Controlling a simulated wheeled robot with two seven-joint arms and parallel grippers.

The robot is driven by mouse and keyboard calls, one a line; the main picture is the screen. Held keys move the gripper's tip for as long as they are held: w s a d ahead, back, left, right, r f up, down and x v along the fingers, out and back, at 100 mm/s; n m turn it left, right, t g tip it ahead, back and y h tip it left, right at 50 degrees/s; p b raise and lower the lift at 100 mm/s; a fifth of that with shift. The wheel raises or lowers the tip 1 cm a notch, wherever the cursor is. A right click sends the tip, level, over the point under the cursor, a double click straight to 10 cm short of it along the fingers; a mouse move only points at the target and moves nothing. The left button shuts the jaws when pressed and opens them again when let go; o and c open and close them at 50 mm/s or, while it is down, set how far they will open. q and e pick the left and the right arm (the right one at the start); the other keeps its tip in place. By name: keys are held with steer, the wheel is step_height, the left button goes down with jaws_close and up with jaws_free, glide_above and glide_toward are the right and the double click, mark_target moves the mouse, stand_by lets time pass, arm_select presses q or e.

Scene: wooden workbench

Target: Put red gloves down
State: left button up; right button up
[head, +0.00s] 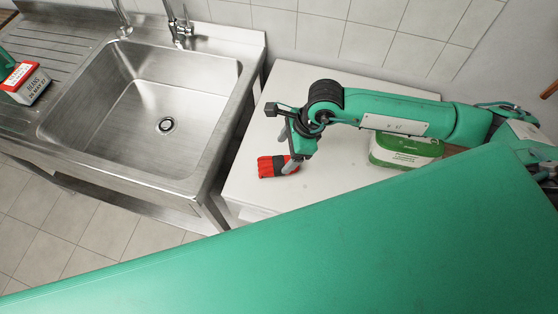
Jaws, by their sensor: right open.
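The red gloves (268,168), with a dark cuff, lie on the white worktop (247,190) to the right of the sink. My right gripper (293,160) is open and right at the dark end of the gloves, with its fingers pointing down. Whether the fingers touch the gloves is hard to tell.
A steel sink (110,130) with a tap stands at the left, and a red and white box (25,84) is on its drainboard. A green and white container (405,150) stands under my right arm. A tiled wall is behind.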

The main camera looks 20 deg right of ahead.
steer(key=b+v, duration=0.1)
steer(key=v, duration=0.4)
steer(key=shift+r, duration=0.15)
steer(key=shift+s, duration=0.1)
